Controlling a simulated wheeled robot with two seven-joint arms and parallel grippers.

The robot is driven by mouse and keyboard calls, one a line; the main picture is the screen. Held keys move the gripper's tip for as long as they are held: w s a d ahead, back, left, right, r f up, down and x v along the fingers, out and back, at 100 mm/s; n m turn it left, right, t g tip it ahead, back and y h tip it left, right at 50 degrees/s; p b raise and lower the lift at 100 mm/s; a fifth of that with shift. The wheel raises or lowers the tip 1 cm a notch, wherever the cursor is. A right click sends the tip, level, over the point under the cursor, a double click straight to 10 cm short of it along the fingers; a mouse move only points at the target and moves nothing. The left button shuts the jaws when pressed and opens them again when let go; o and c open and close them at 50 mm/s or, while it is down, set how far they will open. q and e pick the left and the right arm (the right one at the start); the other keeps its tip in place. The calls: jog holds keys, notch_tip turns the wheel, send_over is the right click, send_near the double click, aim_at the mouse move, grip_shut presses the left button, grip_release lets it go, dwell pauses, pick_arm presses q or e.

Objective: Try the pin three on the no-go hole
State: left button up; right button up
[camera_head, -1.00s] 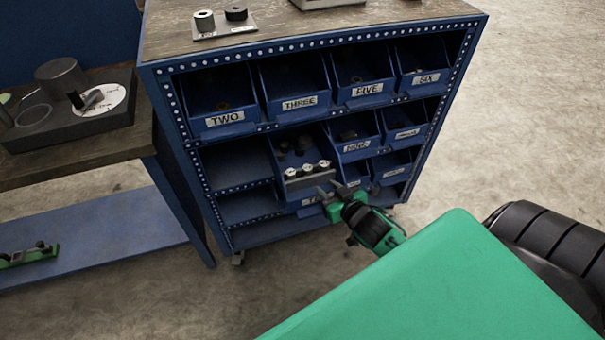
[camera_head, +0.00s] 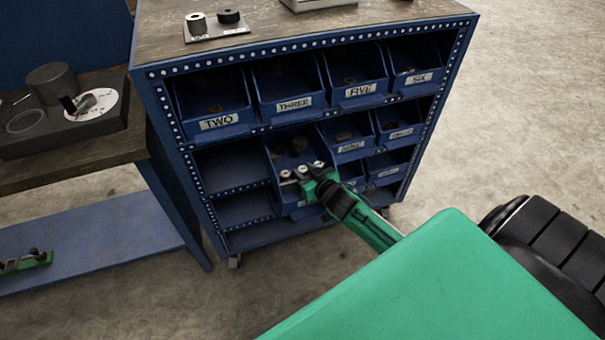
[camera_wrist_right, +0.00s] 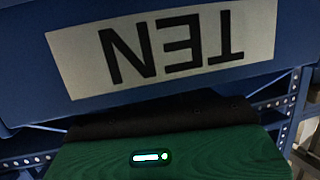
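Three small pins with pale tops (camera_head: 302,171) stand in a row at the front of a pulled-out blue bin (camera_head: 272,160). My right gripper (camera_head: 309,179) is at this row, its fingers overlapping the pins. I cannot tell whether it touches or grips one, or which pin is three. In the right wrist view an upside-down TEN label (camera_wrist_right: 160,45) fills the top; fingertips and pins are hidden there. A plate (camera_head: 215,33) on the cabinet top carries a pale cylinder and a dark one; no no-go marking is readable. My left gripper is not in view.
The blue cabinet (camera_head: 152,100) holds several labelled bins, including TWO, THREE, FIVE and SIX. A wooden bench (camera_head: 70,160) at left bears a dark block with a cylinder. A green piece with small knobs (camera_head: 25,262) lies on its lower shelf.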

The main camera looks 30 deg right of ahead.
aim_at(305, 172)
jog(key=shift+c, duration=0.2)
jog(key=c, duration=0.7)
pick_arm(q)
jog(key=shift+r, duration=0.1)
